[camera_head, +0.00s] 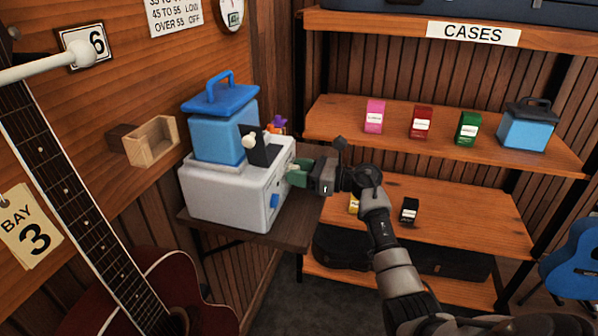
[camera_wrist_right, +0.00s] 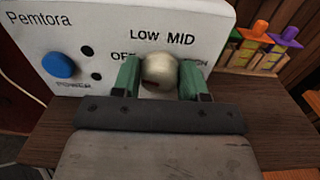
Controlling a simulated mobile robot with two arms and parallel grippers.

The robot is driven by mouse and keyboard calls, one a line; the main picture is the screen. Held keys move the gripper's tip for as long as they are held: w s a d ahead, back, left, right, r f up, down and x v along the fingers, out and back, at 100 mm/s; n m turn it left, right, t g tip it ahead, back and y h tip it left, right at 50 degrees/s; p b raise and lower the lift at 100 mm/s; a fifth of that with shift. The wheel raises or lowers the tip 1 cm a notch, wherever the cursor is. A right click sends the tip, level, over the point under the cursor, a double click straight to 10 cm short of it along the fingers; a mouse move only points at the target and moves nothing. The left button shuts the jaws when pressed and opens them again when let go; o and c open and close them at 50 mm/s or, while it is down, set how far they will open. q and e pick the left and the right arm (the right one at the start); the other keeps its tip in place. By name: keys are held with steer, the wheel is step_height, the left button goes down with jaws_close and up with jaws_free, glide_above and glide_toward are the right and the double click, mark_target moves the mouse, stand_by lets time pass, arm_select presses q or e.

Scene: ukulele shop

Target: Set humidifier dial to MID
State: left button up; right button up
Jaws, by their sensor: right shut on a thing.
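The humidifier (camera_head: 225,197) is a white box with a blue, handled tank (camera_head: 217,138) on top, on a dark wooden shelf. Its front panel (camera_wrist_right: 110,25) fills the upper part of the right wrist view, with the words OFF, LOW and MID readable; a further word at the right is mostly hidden. The round, pale dial (camera_wrist_right: 158,72) sits below LOW and MID. My right gripper (camera_wrist_right: 160,84) is shut on the dial, one green finger on each side. A small brownish mark shows low on the dial; its setting is unclear. My left gripper is not in view.
A blue button (camera_wrist_right: 59,65) is left of the dial. Colourful small items (camera_wrist_right: 266,45) stand beyond the panel at the right. A small wooden box (camera_head: 152,142) is on the wall. Shelves (camera_head: 440,150) with small packets are behind my right arm. A guitar (camera_head: 150,300) hangs at left.

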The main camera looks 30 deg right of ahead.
stand_by(0.3)
steer(key=shift+m, duration=1.5)
steer(key=m+p, duration=0.2)
steer(key=m, duration=0.3)
steer(key=shift+w+d, duration=0.1)
steer(key=shift+d, duration=0.05)
steer(key=m+p, duration=0.3)
steer(key=m, duration=0.3)
steer(key=shift+m+p, duration=0.35)
steer(key=shift+m, duration=0.05)
steer(key=m+p, duration=0.1)
steer(key=m, duration=0.1)
steer(key=m+p, duration=0.1)
steer(key=m, duration=0.1)
steer(key=shift+f+m, duration=0.2)
steer(key=shift+m, duration=0.2)
steer(key=o, duration=0.9)
